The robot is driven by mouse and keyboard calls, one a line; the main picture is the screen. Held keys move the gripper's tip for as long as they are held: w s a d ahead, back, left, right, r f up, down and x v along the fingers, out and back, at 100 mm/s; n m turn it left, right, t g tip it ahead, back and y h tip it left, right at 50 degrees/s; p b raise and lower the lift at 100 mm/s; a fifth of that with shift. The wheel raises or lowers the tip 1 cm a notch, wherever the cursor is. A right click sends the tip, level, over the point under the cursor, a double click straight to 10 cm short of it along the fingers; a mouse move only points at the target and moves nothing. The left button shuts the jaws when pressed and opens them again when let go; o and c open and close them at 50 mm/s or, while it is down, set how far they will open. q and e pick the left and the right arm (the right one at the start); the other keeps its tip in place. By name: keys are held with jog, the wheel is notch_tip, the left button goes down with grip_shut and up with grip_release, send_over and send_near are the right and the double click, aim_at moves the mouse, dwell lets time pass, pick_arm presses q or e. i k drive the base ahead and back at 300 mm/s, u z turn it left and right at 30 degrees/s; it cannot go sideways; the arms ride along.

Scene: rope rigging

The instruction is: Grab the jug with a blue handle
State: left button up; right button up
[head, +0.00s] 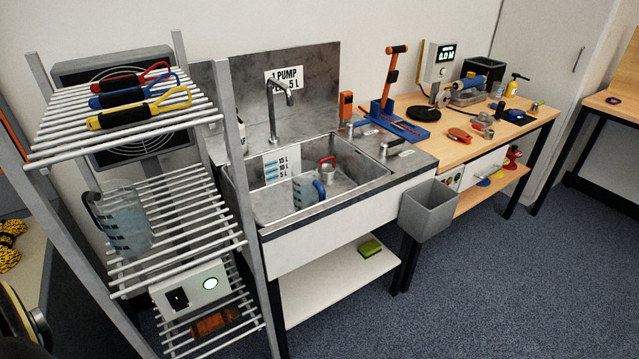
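A small translucent jug with a blue handle (304,190) stands upright in the steel sink (262,212), towards its front edge, with the handle on its right side. A larger translucent jug with a dark handle (126,222) stands on the middle shelf of the wire rack at the left, its handle on its left side. Neither of my grippers shows in the head view.
The wire rack (168,262) stands left of the sink. A red-handled item (327,166) sits in the sink behind the jug, below the tap (280,104). A grey bin (428,210) hangs at the right front. The carpet (500,270) at right is clear.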

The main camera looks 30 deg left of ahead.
aim_at(309, 190)
jog(key=u, duration=0.8)
jog(key=i, duration=0.95)
jog(key=u, duration=1.05)
